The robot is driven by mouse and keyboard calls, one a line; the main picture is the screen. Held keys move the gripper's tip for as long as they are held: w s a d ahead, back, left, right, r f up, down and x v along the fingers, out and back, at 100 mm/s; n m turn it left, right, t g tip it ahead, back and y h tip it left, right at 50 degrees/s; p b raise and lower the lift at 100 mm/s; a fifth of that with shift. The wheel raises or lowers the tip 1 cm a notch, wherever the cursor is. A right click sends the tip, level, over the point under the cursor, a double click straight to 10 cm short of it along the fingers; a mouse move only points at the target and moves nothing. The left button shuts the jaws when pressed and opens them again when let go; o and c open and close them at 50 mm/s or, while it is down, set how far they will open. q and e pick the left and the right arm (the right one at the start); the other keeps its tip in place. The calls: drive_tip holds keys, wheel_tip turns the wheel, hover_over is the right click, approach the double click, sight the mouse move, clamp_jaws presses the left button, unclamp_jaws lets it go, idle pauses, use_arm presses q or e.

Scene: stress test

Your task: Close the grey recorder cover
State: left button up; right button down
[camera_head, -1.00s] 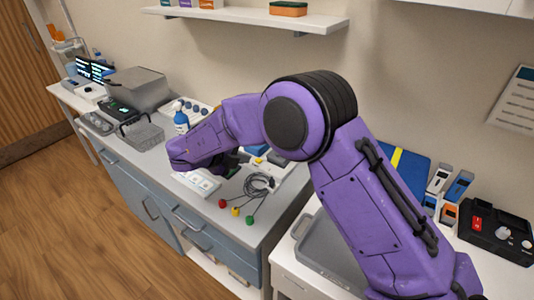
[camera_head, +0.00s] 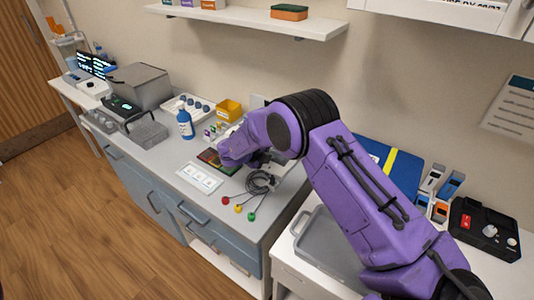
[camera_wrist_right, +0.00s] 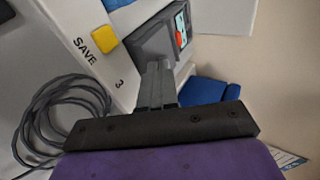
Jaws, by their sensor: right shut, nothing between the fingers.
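The recorder seems to be the white device (camera_wrist_right: 122,72) in the right wrist view, with a yellow SAVE button (camera_wrist_right: 105,39) and the number 3. A dark grey part (camera_wrist_right: 152,44), perhaps its cover, stands on it beside a teal and red face (camera_wrist_right: 181,27). How far open it is I cannot tell. My right gripper (camera_wrist_right: 157,68) is shut and empty, its fingertips overlapping the grey part's near edge in the picture; contact is unclear. In the head view my right arm hides most of the recorder. My left gripper is not in view.
A coiled grey cable with coloured ends (camera_head: 259,184) lies in front of the gripper. A grey tray (camera_head: 328,248) lies at lower right.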

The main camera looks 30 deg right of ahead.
drive_tip(key=shift+w+d+f+b, duration=0.25)
drive_tip(key=shift+d+b, duration=0.4)
drive_tip(key=shift+w+d+r, duration=0.1)
drive_tip(key=shift+d+r, duration=0.05)
drive_tip(key=shift+d, duration=0.15)
drive_tip(key=shift+a+r, duration=0.1)
drive_tip(key=shift+r, duration=0.25)
drive_tip(key=shift+f, duration=0.1)
